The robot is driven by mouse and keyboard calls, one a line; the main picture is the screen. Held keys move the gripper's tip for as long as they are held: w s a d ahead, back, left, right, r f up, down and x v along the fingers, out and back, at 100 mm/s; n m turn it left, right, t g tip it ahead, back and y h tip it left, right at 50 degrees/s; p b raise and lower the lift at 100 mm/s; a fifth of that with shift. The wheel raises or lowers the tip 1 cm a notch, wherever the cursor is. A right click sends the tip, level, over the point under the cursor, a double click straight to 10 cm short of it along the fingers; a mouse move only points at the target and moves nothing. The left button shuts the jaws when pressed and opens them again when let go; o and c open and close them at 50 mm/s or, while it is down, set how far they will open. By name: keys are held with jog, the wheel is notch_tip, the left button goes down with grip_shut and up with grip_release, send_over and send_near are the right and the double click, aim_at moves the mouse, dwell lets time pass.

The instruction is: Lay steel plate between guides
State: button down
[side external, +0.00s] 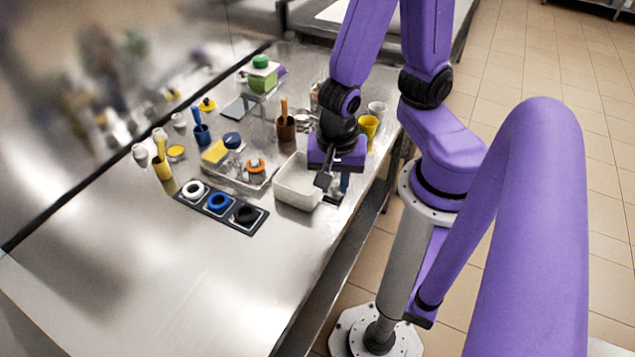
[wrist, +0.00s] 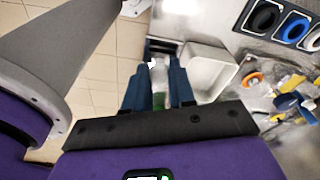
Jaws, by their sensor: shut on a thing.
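My gripper (side external: 333,182) is low over the table's near edge, just right of the white bin. In the wrist view my gripper (wrist: 158,85) has its blue-grey fingers closed around a narrow, pale, shiny piece, which looks like the steel plate (wrist: 159,75). A green patch shows at its base. In the side view the piece is mostly hidden by the fingers. A dark bracket, apparently the guides (wrist: 162,46), lies just beyond the fingertips. The guides also show below my gripper in the side view (side external: 335,197). I cannot tell whether the plate touches them.
The white bin (side external: 282,188) stands close beside my gripper; it also shows in the wrist view (wrist: 219,69). A dark tray (side external: 228,212) with white, blue and black rings lies to the left. Cups and a green-capped bottle (side external: 262,73) stand behind. The table's front left is clear.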

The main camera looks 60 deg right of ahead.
notch_tip(320, 180, up, 6)
jog(key=s, duration=0.2)
jog(key=w, duration=3.1)
jog(key=w+d, duration=0.6)
jog(key=w, duration=0.1)
jog(key=shift+f, duration=6.2)
jog(key=shift+f, duration=0.4)
